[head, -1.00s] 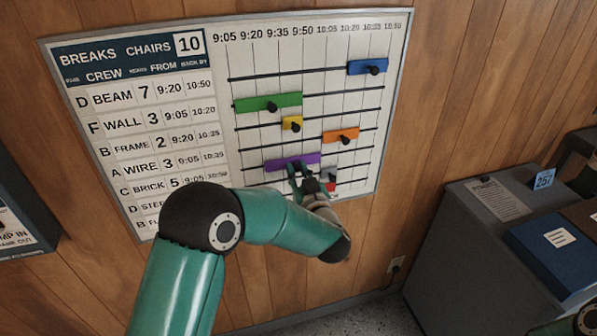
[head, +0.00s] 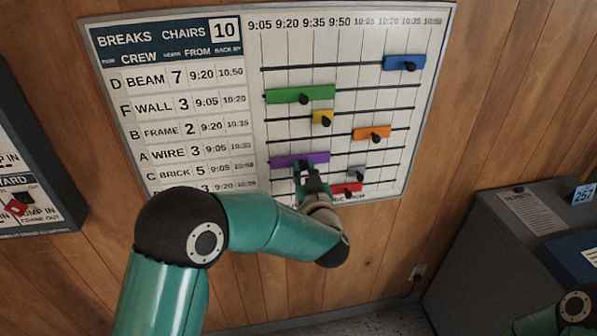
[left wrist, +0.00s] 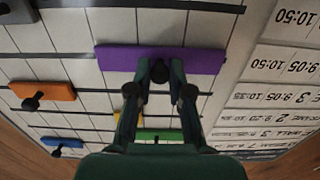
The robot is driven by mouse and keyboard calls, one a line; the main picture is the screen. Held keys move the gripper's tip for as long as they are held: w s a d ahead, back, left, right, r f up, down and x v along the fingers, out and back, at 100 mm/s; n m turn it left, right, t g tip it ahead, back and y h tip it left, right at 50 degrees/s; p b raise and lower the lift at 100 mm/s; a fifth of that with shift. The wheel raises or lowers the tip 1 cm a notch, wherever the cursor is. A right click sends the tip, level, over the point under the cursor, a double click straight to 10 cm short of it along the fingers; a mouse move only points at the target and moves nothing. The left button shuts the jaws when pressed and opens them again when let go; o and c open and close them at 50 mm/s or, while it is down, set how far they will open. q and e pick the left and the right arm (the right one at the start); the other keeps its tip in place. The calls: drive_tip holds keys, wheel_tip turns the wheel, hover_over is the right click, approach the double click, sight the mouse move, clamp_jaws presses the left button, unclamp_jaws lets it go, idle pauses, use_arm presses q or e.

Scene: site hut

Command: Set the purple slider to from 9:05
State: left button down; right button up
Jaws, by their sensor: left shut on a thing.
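The purple slider (head: 288,161) is on its dark rail low on the wall board. Its left end is at the left end of the rail, under the 9:05 heading (head: 259,24). My left gripper (head: 305,168) is shut on the slider's dark knob. The left wrist view shows the board upside down, with the purple slider (left wrist: 130,59) close to the white row cards and its knob between the fingertips of my left gripper (left wrist: 160,80). My right gripper is out of view.
Green (head: 318,94), yellow (head: 323,118), orange (head: 360,133) and blue (head: 395,63) sliders sit on the rails above. Grey (head: 357,172) and red (head: 345,188) ones sit below right. A grey cabinet (head: 490,250) stands at the right.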

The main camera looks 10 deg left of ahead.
use_arm(q)
drive_tip(key=shift+a+r, duration=0.15)
drive_tip(key=shift+a, duration=0.05)
drive_tip(key=c, duration=1.1)
unclamp_jaws()
drive_tip(key=shift+w, duration=0.1)
drive_tip(key=shift+o, duration=0.2)
drive_tip(key=shift+s+d, duration=0.15)
drive_tip(key=shift+s, duration=0.15)
drive_tip(key=v, duration=1.1)
drive_tip(key=shift+s, duration=0.2)
